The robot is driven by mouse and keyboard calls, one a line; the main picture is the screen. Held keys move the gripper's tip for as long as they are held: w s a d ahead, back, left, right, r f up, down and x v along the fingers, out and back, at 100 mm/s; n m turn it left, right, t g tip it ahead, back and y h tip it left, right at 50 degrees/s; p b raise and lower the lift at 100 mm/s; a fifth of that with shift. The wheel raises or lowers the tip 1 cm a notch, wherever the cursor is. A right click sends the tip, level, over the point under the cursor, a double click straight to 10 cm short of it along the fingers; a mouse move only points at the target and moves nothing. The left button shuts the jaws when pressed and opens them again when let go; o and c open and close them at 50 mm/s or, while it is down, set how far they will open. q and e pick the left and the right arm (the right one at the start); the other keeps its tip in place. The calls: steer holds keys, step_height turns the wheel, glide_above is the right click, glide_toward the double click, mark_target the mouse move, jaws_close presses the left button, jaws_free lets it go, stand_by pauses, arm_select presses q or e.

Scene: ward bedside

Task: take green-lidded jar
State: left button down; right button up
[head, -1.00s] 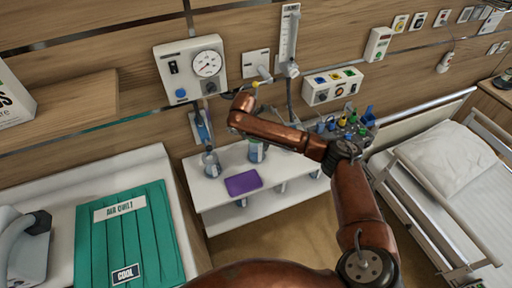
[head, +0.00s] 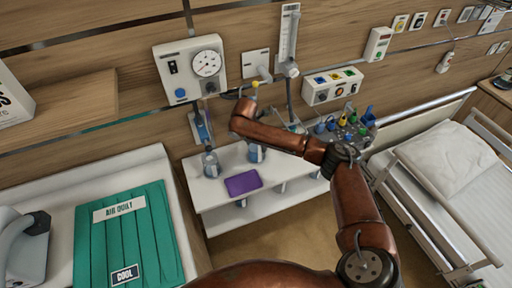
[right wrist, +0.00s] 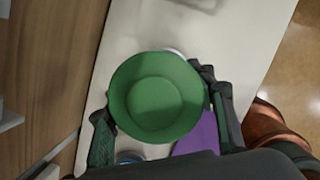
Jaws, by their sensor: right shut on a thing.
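The jar with the green lid (right wrist: 157,97) fills the middle of the right wrist view, seen from straight above. My right gripper (right wrist: 158,108) is shut on it, with dark fingers on either side of the lid. In the head view the copper forearm reaches over the white shelf unit and hides the hand and the lid. A bluish clear jar body (head: 256,153) shows just below the forearm there; I cannot tell for sure that it is the held jar. My left gripper is not in view.
A purple flat item (head: 242,183) lies on the white shelf unit (head: 215,192) close to the gripper. Another bluish jar (head: 211,164) stands to its left. Several coloured items crowd the right end. Wall gauges and tubes hang behind; a bed is at right.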

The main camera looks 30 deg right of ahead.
steer(key=c, duration=0.5)
steer(key=shift+r, duration=0.2)
